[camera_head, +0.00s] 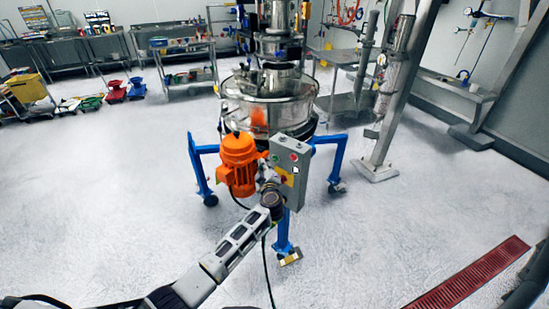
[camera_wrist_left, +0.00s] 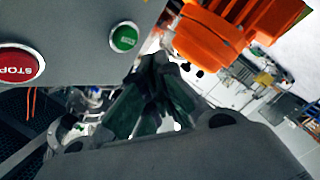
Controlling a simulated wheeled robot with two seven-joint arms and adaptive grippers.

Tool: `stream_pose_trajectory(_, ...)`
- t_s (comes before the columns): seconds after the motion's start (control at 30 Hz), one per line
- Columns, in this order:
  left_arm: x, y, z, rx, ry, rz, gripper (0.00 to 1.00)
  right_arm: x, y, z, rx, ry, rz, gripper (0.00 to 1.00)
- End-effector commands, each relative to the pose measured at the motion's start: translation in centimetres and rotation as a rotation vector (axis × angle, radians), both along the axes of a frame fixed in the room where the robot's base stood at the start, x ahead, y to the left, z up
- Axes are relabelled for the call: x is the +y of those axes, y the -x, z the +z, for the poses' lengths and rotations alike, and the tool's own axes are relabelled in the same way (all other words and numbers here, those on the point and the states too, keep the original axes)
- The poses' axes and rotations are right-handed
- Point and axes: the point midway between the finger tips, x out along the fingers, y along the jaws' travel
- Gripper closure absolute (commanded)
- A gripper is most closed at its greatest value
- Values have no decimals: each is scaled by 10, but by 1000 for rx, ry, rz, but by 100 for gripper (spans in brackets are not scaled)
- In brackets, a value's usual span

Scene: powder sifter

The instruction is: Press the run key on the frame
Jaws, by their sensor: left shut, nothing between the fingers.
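The grey control box (camera_head: 302,148) is mounted on the blue sifter frame (camera_head: 331,139), right of the orange motor. It fills the upper left of the left wrist view (camera_wrist_left: 75,20). There its round green key (camera_wrist_left: 124,38) and a larger red STOP button (camera_wrist_left: 18,64) show clearly. The red button also shows in the head view (camera_head: 294,157). My left gripper (camera_head: 268,184) is in front of the box, by its lower left side. In the left wrist view its closed fingers (camera_wrist_left: 157,68) are just below and right of the green key; contact cannot be told. My right gripper is out of view.
The orange motor (camera_head: 239,162) is close to the left of my gripper. The steel sifter drum (camera_head: 268,110) stands behind the box. A dark cable (camera_head: 266,262) runs down to the floor. A red floor grate (camera_head: 470,280) lies at the lower right. Open floor surrounds the frame.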

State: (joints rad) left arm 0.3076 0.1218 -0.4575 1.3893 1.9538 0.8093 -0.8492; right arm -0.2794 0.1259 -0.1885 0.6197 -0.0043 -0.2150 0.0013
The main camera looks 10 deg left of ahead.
Motion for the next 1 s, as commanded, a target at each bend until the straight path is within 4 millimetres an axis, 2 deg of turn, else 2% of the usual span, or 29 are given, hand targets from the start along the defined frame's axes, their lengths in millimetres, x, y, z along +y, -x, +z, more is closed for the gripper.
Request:
stream_pose_trajectory(0.23,7,14,2,2,0,1,100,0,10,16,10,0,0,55)
stream_pose_trajectory(0.5,12,26,2,1,1,0,100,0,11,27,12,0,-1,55)
stream_pose_trajectory(1.0,12,28,0,0,0,0,100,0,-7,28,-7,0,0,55)
